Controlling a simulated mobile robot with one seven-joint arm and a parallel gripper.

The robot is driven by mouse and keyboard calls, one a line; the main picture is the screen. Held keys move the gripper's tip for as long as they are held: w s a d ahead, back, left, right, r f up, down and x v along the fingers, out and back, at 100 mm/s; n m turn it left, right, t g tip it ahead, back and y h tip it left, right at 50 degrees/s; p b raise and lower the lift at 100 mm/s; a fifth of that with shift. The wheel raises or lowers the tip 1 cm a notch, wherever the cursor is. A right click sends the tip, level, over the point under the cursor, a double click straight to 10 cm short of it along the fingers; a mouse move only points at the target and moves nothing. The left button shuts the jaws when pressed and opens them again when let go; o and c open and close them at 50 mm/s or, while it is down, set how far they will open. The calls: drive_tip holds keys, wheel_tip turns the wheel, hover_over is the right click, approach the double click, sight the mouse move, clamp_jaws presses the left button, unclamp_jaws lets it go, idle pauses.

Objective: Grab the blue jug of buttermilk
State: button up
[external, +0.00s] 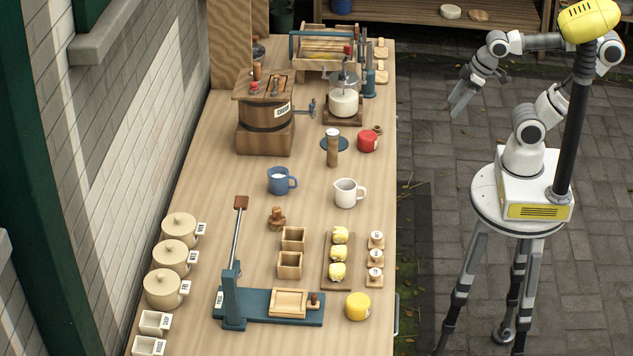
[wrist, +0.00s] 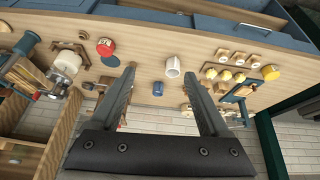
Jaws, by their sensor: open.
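The blue jug (external: 281,181) stands upright on the wooden table, left of the white jug (external: 346,192), with white liquid visible inside. In the wrist view the blue jug (wrist: 158,89) shows small and distant between my fingers, with the white jug (wrist: 173,68) above and right of it. My gripper (external: 459,106) is in the air off the table's right edge, well away from the blue jug. In the wrist view my gripper (wrist: 159,72) has its two dark fingers spread wide with nothing between them.
A small wooden stamp (external: 277,218) and wooden boxes (external: 291,240) are in front. A churn (external: 265,118) stands at the back left. Bare tabletop surrounds the blue jug.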

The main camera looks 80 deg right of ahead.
drive_tip(key=n, duration=0.1)
drive_tip(key=n+y, duration=0.1)
drive_tip(key=n, duration=3)
approach(283, 182)
drive_tip(key=s+d+r, duration=0.3)
drive_tip(key=s+r, duration=0.3)
drive_tip(key=r, duration=0.1)
drive_tip(key=shift+g, duration=0.3)
drive_tip(key=x, duration=1.2)
drive_tip(key=shift+w, duration=0.2)
drive_tip(key=shift+w+a+x, duration=0.15)
drive_tip(key=shift+x, duration=1.15)
drive_tip(key=shift+w+a+x, duration=0.1)
drive_tip(key=shift+x, duration=1.25)
drive_tip(key=shift+r, duration=0.15)
